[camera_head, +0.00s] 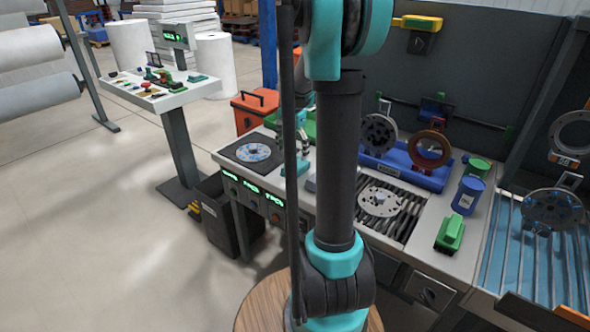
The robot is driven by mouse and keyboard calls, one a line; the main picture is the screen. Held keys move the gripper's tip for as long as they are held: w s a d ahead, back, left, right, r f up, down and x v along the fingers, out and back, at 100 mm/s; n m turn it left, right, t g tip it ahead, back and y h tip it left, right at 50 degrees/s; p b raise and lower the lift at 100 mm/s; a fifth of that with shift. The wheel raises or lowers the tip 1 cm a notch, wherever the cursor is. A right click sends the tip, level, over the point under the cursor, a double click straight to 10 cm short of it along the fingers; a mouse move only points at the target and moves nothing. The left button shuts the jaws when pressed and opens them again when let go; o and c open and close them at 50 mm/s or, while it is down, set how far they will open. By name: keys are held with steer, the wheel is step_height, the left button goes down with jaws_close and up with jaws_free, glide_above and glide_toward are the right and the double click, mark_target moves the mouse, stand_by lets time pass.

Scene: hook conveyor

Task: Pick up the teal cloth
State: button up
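I cannot make out a teal cloth for certain. A small teal thing (291,180) lies on the workbench just left of my arm, partly hidden by it; it is too small to tell whether it is cloth. Another small teal-green item (196,78) lies on the right part of the tilted control desk. My arm stands upright across the middle of the view and hides part of the bench.
The workbench (437,228) holds a disc on a dark mat (252,152), a blue tray (400,172) with round parts, a blue can (467,195) and a green block (450,233). A slatted chute (530,265) adjoins at right. The control desk (160,93) stands left. Floor at left is open.

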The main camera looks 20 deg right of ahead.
mark_target(293, 166)
steer(key=shift+d+f, duration=0.2)
steer(key=shift+f, duration=3.05)
steer(key=shift+c, duration=0.6)
steer(key=c, duration=1.1)
steer(key=shift+c, duration=0.2)
steer(key=shift+r, duration=0.1)
step_height(293, 166, up, 20)
